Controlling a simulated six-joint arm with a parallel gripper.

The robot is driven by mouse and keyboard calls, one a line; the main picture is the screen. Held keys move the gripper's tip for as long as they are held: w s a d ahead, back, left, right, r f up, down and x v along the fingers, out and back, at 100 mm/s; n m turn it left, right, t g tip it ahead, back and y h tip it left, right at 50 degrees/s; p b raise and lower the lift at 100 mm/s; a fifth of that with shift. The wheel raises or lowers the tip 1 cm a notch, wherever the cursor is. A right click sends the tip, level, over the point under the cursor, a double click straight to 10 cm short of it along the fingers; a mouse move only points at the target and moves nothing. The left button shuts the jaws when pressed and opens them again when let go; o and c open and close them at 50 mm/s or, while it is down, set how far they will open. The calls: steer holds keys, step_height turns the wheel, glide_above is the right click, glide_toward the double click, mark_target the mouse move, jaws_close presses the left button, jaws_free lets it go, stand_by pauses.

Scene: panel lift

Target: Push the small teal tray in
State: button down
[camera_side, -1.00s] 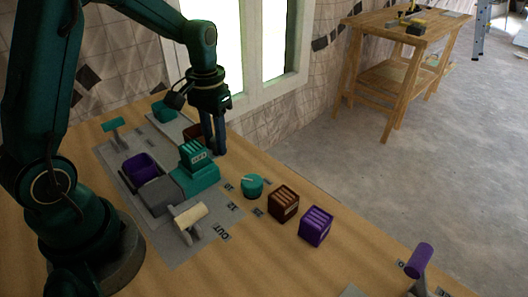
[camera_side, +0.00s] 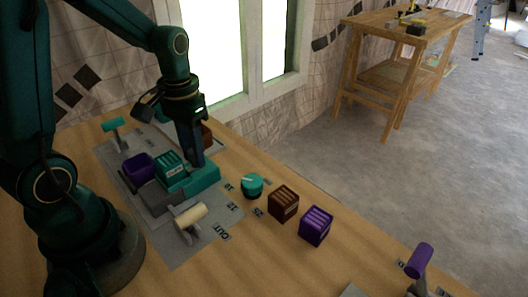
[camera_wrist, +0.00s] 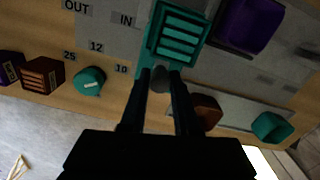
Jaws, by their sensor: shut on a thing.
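The small teal tray (camera_side: 172,169) has a ribbed top and sits over a low teal base (camera_side: 207,178) on the grey panel. In the wrist view the tray (camera_wrist: 176,34) lies straight ahead of the fingertips. My gripper (camera_side: 196,165) points down at the tray's right side. In the wrist view my gripper (camera_wrist: 158,77) is shut on a small dark grey knob (camera_wrist: 160,80) at the tray's near edge. The fingers hide part of the knob and of the base.
A purple bin (camera_side: 139,166) stands left of the tray. A cream-handled lever (camera_side: 190,217) stands in front. A teal knob (camera_side: 252,186), a brown block (camera_side: 283,203) and a purple block (camera_side: 316,225) line the right. A brown block (camera_wrist: 207,112) is beside my fingers.

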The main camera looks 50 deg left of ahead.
mark_target(174, 156)
steer(key=shift+s+a, duration=0.1)
steer(key=shift+s, duration=1.9)
steer(key=c, duration=0.7)
jaws_free()
steer(key=shift+o, duration=0.2)
steer(key=shift+r, duration=2.55)
